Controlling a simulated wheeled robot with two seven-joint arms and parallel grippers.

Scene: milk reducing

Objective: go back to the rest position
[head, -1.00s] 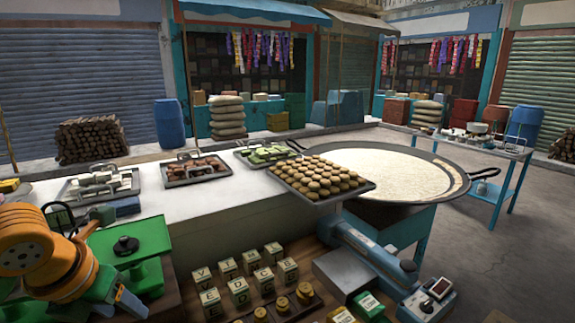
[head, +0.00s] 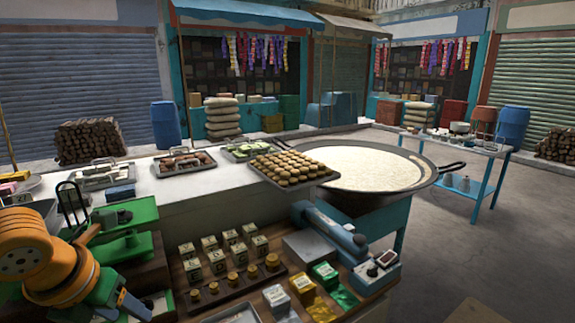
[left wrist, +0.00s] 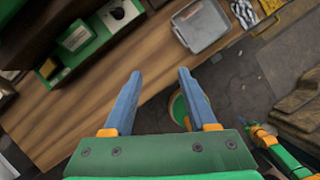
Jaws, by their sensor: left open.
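My left arm comes in at the lower left of the head view. Its gripper (head: 136,304) is low beside the counter's left part, partly cut by the bottom edge. In the left wrist view its two blue fingers stand wide apart with nothing between them (left wrist: 160,88). Beyond the fingers are the brown wooden counter edge and the dark ground. A green and orange part (left wrist: 270,142) shows at the lower right of that view; I cannot tell what it is.
The counter bears a green scale (head: 130,245), small lettered boxes (head: 220,255), a tray of round sweets (head: 250,172) and a sealing device (head: 340,240). A wide pan of milk (head: 360,168) stands behind. The ground at right (head: 500,250) is clear.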

